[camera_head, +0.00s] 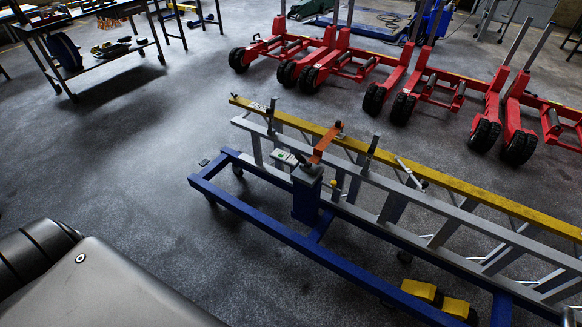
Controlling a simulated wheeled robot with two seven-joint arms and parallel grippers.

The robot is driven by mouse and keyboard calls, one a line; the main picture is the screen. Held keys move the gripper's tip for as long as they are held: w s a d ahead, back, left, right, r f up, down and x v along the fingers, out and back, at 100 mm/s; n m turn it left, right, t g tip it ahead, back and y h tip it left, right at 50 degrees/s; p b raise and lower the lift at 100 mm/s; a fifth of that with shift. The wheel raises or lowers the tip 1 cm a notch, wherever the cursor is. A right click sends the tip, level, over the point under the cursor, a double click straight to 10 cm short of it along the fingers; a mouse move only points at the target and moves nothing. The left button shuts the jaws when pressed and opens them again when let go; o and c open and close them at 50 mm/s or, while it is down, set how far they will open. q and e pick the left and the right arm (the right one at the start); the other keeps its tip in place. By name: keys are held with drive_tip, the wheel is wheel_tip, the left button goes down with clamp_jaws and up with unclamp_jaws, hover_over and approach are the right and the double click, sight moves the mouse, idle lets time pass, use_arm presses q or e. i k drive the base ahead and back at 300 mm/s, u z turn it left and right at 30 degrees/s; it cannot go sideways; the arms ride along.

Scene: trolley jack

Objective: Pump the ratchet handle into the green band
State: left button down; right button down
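A blue trolley frame (255,222) stands on the floor at the centre and right. A blue post (306,200) rises from it. An orange lever (325,144), which looks like the ratchet handle, slants up to the right from the post's top. A small pale panel with some green on it (284,157) sits just left of the post. It is too small to tell whether this is the green band or what it reads. Neither of my grippers is in view, and nothing is seen touching the lever.
A grey ladder (440,236) and a yellow rail (455,184) run lengthwise along the trolley, close to the lever. Yellow blocks (418,290) sit near the frame's front. Red wheeled trolleys (345,65) stand behind. The floor left of the frame (130,180) is clear.

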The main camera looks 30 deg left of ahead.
sight(297, 156)
drive_tip(key=u, duration=0.3)
drive_tip(key=i, duration=0.85)
drive_tip(key=z, duration=0.3)
